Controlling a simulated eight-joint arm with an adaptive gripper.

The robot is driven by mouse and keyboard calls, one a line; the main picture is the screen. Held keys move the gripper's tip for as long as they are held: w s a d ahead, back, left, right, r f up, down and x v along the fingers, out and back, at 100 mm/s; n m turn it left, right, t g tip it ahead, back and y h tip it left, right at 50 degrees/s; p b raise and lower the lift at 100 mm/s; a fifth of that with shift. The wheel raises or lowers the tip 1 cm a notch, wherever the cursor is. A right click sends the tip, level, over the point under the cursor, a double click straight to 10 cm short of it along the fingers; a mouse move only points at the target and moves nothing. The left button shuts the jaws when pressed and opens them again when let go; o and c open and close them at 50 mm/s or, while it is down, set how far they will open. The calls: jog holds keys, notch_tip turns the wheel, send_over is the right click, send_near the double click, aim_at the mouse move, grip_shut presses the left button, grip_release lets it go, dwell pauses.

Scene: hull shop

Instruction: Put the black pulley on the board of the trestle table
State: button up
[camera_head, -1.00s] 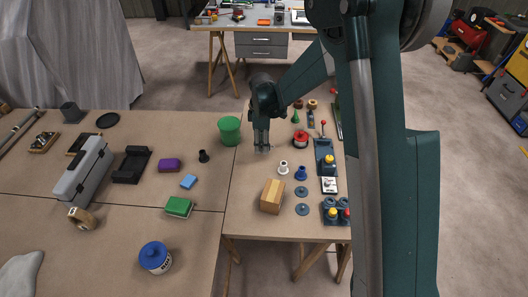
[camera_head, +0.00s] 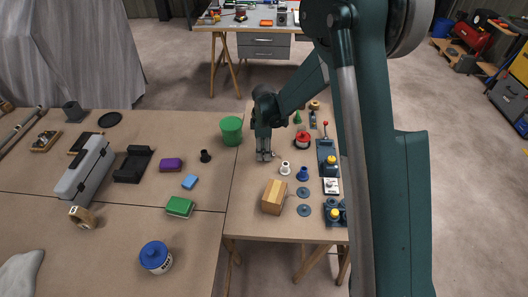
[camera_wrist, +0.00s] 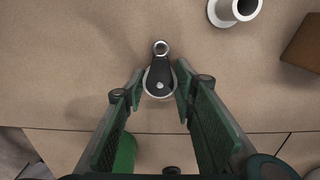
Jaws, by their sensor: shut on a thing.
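The black pulley (camera_wrist: 158,78), with a metal eye at one end and a pale wheel edge, is between the fingers of my gripper (camera_wrist: 160,92) in the wrist view. The fingers are shut on it. In the head view my gripper (camera_head: 265,157) points down over the board (camera_head: 246,205) of the right-hand table, which stands on trestle legs. The pulley is too small to make out clearly there. The board lies under the pulley in the wrist view; I cannot tell whether they touch.
A white flanged part (camera_head: 285,168), a blue one (camera_head: 302,173) and a wooden block (camera_head: 274,197) stand nearby on the board. A green bucket (camera_head: 231,130) stands to the left of my gripper. Switches and a red-topped part (camera_head: 302,140) are to the right. Bare board lies in front of my gripper.

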jog(key=shift+f, duration=0.1)
jog(key=o, duration=0.9)
notch_tip(320, 180, up, 12)
jog(key=p, duration=0.1)
dwell(0.5)
dwell(0.5)
jog(key=shift+d+r, duration=0.1)
jog(key=shift+r, duration=0.1)
